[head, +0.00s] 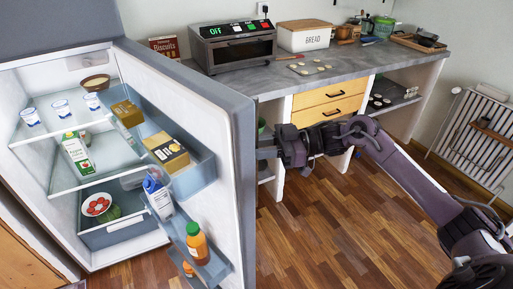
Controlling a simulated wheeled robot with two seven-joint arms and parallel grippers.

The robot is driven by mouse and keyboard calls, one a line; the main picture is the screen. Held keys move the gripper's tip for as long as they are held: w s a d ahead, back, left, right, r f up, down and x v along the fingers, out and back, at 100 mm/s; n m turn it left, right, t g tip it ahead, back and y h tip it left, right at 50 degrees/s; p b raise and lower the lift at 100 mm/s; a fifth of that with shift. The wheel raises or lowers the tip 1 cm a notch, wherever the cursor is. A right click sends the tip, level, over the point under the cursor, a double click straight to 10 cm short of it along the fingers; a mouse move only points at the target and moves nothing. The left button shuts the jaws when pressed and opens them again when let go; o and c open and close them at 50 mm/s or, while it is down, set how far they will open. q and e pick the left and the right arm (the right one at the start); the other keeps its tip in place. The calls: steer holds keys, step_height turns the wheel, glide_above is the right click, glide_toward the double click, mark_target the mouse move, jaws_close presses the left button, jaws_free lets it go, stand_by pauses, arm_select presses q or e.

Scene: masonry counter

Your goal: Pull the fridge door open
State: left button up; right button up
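The fridge door (225,115) stands wide open, swung out to the right of the fridge (30,80), with its inner side and shelves facing me. Its outer face and handle are hidden from me. My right gripper (266,153) comes in from the right at the door's free edge, on the outer side. Its fingertips are partly hidden behind the door, so I cannot tell whether they are open or shut, or touching the door. My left gripper is not in view.
The fridge holds several cups, a carton (76,152) and a bowl (97,204). Bottles (196,242) and boxes stand in the door shelves. A counter (350,62) with a toaster oven (232,46) and bread box (305,36) runs behind. The wooden floor is clear.

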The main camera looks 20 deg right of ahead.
steer(key=b+v, duration=0.2)
steer(key=v, duration=0.5)
steer(key=shift+d+b, duration=0.35)
steer(key=shift+d, duration=0.05)
